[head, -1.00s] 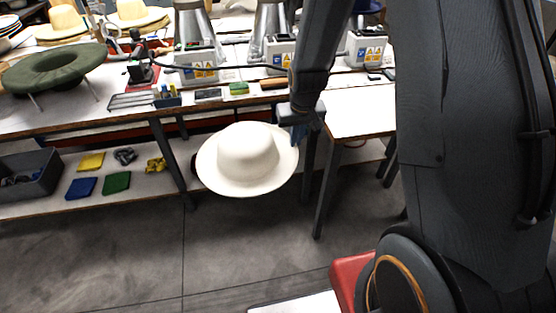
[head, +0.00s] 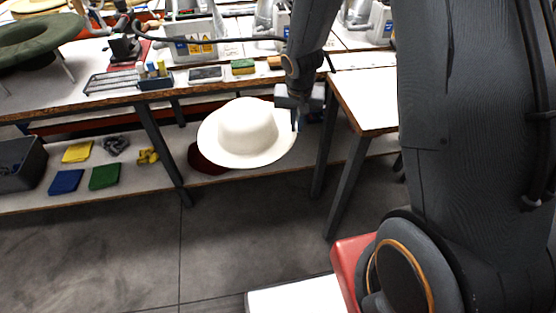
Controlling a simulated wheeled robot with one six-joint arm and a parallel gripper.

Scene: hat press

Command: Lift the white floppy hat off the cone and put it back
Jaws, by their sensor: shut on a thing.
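The white floppy hat (head: 247,130) hangs in the air in front of the workbench, crown up and brim roughly level. My gripper (head: 296,122) is shut on the right side of its brim; the fingertips are small in view. The hat is apart from the bench and clear of the floor. Metal cones stand at the back of the bench, and one cone (head: 190,20) shows only its lower part above its grey base. I cannot tell which cone the task means.
The workbench edge (head: 90,112) runs behind the hat. A green hat (head: 35,40) sits at the left. A tray (head: 108,82), a phone-like device (head: 206,74) and sponges lie on top. The lower shelf holds cloths (head: 104,176) and a dark red item (head: 205,160). The floor in front is clear.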

